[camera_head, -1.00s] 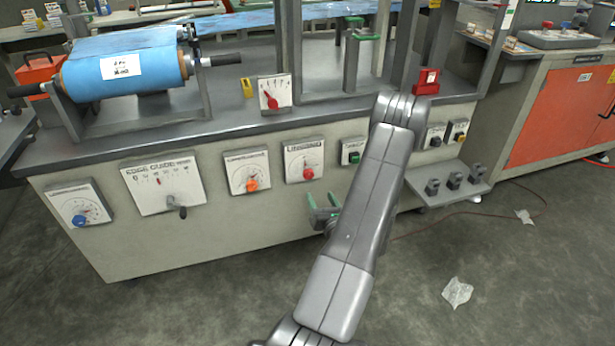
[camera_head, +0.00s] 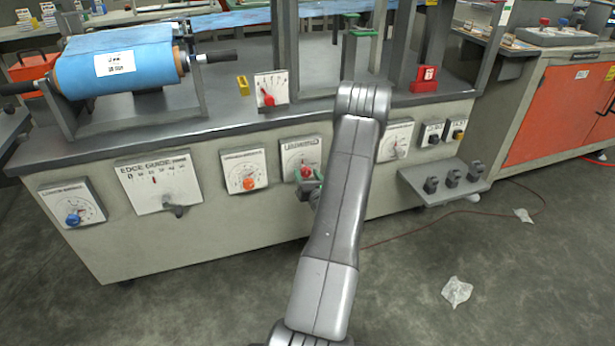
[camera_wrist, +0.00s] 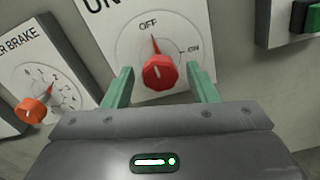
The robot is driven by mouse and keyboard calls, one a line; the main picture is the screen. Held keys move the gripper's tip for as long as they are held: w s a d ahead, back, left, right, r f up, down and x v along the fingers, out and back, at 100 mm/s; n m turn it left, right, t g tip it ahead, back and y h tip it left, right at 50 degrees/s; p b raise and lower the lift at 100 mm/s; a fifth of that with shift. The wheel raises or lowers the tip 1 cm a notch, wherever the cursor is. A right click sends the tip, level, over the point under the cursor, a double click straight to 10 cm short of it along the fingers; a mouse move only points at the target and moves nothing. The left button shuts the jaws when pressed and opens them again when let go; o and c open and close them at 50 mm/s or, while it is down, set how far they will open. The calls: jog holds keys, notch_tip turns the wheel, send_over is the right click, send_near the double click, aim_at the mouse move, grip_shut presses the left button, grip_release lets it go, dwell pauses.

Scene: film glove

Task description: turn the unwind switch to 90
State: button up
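The unwind switch is a red knob (camera_wrist: 158,72) on a white plate (camera_wrist: 130,28) lettered "OFF" at the top and "ON" at the right. Its red pointer is toward OFF. In the head view, the red knob (camera_head: 306,172) shows on the cabinet's front, left of my arm. My gripper (camera_wrist: 160,68) is open, with one green finger on each side of the knob in the wrist view. I cannot tell whether the fingers touch it. In the head view, my gripper (camera_head: 309,188) is at the knob's lower edge, partly hidden by my arm.
A brake dial with an orange knob (camera_head: 249,184) is left of the switch, and the edge guide plate (camera_head: 158,182) lies further left. A green button box (camera_wrist: 311,16) is to the right. A small shelf (camera_head: 445,186) juts out at the right. The floor in front is mostly clear.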

jog(key=c, duration=0.8)
jog(key=shift+m, duration=0.3)
jog(key=m, duration=0.3)
jog(key=shift+m, duration=0.4)
jog(key=m, duration=0.4)
jog(key=shift+m+p, duration=0.3)
jog(key=shift+p, duration=0.1)
jog(key=m+p, duration=0.1)
jog(key=m, duration=0.3)
jog(key=shift+r, duration=0.1)
jog(key=m+p, duration=0.1)
jog(key=m, duration=0.3)
jog(key=shift+m, duration=0.6)
